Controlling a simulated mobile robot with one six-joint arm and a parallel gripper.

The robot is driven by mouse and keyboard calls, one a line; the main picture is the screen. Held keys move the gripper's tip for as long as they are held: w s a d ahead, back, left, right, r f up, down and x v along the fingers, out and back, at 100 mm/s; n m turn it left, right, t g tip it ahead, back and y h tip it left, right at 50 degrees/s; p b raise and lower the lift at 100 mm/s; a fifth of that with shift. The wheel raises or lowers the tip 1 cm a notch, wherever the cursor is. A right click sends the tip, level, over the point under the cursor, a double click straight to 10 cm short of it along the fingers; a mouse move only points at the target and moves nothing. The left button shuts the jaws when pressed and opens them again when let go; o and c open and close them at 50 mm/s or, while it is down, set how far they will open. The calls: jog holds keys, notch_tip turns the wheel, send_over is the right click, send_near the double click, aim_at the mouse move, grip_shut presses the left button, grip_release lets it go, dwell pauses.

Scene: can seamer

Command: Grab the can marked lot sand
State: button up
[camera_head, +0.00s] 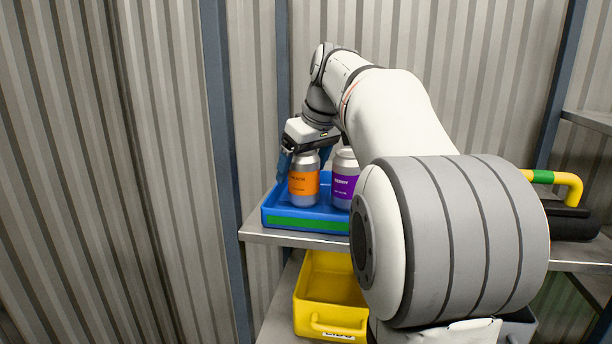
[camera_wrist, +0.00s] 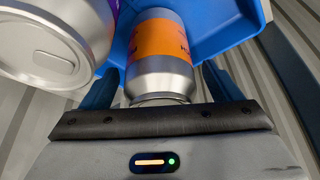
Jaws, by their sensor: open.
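A can with an orange label (camera_head: 303,184) stands upright in a blue tray (camera_head: 272,211) on the upper shelf; its label print is too small to read surely. It also shows in the wrist view (camera_wrist: 162,62). My gripper (camera_head: 305,168) is open, with its blue fingers on either side of this can; whether they touch it I cannot tell. In the wrist view the open fingers (camera_wrist: 160,88) flank the can's upper end. A can with a purple label (camera_head: 344,180) stands just to its right, partly hidden by my arm; its silver end shows in the wrist view (camera_wrist: 48,48).
A yellow bin (camera_head: 330,291) sits on the lower shelf. A yellow and green handle (camera_head: 560,182) juts out over the shelf at the right. Corrugated walls and a blue post (camera_head: 228,180) stand behind and to the left. My arm hides the shelf's middle.

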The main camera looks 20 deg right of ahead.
jog(key=shift+f, duration=0.15)
jog(key=c, duration=1.3)
